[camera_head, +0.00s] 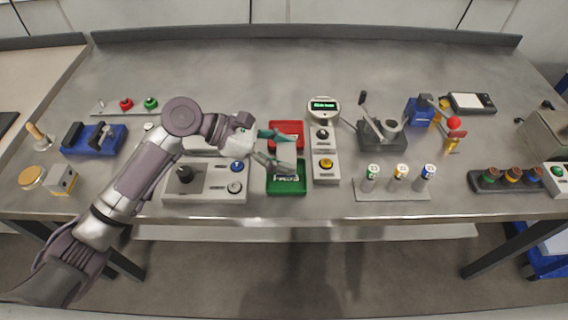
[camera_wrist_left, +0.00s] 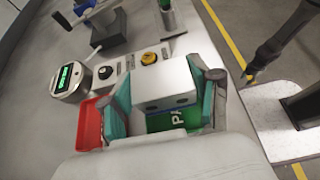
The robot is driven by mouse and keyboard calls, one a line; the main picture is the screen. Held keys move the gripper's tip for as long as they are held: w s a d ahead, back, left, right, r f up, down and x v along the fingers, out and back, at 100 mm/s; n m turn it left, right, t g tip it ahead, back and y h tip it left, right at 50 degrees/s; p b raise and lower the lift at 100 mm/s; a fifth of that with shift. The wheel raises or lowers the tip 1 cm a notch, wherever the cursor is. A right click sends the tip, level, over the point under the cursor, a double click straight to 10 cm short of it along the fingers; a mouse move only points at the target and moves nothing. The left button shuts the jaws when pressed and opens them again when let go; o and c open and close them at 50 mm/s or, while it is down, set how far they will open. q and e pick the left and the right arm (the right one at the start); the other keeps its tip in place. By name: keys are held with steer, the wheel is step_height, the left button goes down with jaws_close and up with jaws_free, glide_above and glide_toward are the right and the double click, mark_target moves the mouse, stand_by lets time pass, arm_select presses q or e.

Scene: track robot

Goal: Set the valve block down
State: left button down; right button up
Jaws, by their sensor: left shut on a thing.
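My left gripper (camera_head: 274,150) reaches in over the red and green trays in the head view. In the left wrist view its teal fingers (camera_wrist_left: 166,95) are shut on the valve block (camera_wrist_left: 163,82), a pale metal block with dark holes in its side. In the head view the block is too hidden by the fingers to make out. The green tray (camera_head: 287,188), with white lettering, lies under the gripper, and it also shows just beyond the block in the left wrist view (camera_wrist_left: 165,121). I cannot tell whether the block touches the tray.
The red tray (camera_head: 286,128) lies behind the green one. A control box (camera_head: 205,190) stands left of the trays, and a button panel with a yellow button (camera_head: 326,164) close on their right. A rack of capped cylinders (camera_head: 392,190) is farther right. The table's back is clear.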

arm_select(q)
step_height(320, 180, down, 4)
steer(key=shift+r, duration=0.15)
steer(key=shift+s, duration=0.1)
steer(key=shift+c, duration=1.2)
jaws_free()
steer(key=shift+a, duration=0.1)
steer(key=v, duration=1.1)
steer(key=shift+a+r, duration=0.25)
steer(key=shift+a, duration=0.1)
